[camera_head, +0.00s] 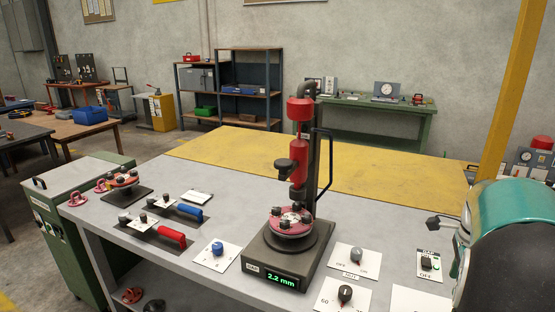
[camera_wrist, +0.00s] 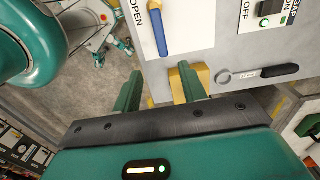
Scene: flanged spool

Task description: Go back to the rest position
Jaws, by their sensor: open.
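My gripper (camera_wrist: 164,76) shows in the wrist view with its two green fingers apart and nothing between them. Beyond the fingers are a blue lever (camera_wrist: 154,28) on a white plate marked OPEN and a yellow part (camera_wrist: 180,86). In the head view, my teal arm fills the right edge; I cannot make out the fingers there. A red flanged piece (camera_head: 290,222) with several bolts sits on a dark stand (camera_head: 275,250) whose display reads 2.2 mm. A red upright tool (camera_head: 299,155) stands above it, apart from my arm.
A yellow post (camera_head: 511,90) rises behind my arm. A switch (camera_wrist: 268,9) and a dark-handled tool (camera_wrist: 268,72) are near my gripper.

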